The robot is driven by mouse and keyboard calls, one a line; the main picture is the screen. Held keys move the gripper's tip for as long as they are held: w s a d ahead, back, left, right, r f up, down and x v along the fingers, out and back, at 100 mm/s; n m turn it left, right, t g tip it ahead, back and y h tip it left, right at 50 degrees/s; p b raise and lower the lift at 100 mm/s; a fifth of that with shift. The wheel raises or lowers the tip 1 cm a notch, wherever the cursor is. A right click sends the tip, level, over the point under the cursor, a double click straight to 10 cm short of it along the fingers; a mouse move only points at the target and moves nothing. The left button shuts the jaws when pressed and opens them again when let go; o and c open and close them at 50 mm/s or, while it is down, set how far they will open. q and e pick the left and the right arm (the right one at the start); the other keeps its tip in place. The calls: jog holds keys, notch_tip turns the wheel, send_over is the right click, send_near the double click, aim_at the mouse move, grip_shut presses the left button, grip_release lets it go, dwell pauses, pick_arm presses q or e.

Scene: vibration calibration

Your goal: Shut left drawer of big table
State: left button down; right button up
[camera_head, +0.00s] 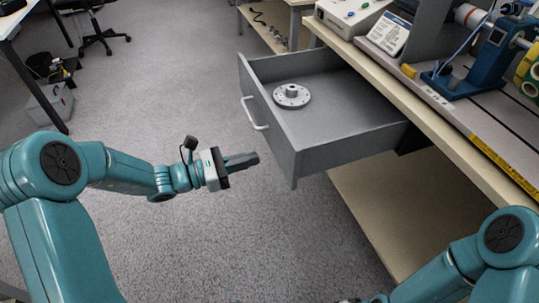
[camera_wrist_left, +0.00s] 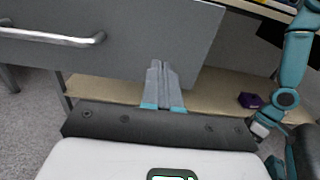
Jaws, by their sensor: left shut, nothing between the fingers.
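The grey drawer (camera_head: 330,134) of the big table (camera_head: 445,125) is pulled well out. A round metal flange (camera_head: 291,96) lies inside it. Its front carries a pale bar handle (camera_head: 254,113), which also shows at upper left in the left wrist view (camera_wrist_left: 60,37). My left gripper (camera_head: 256,158) is shut and empty, in front of the drawer's near end and apart from the handle. In the left wrist view its closed fingers (camera_wrist_left: 157,66) point toward the drawer front (camera_wrist_left: 130,60). My right arm shows at lower right; its fingers cannot be made out.
A lower wooden shelf (camera_head: 370,200) lies under the drawer. A control box (camera_head: 350,14) and a blue machine (camera_head: 470,70) stand on the table top. A purple object (camera_wrist_left: 250,100) is on the shelf in the left wrist view. Grey floor (camera_head: 180,90) is clear left of the drawer.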

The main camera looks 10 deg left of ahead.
aim_at(281, 151)
pick_arm(q)
jog(key=b+x, duration=0.1)
jog(key=x, duration=0.3)
jog(key=shift+w+d, duration=0.1)
jog(key=shift+d, duration=0.15)
jog(key=shift+w+d, duration=0.4)
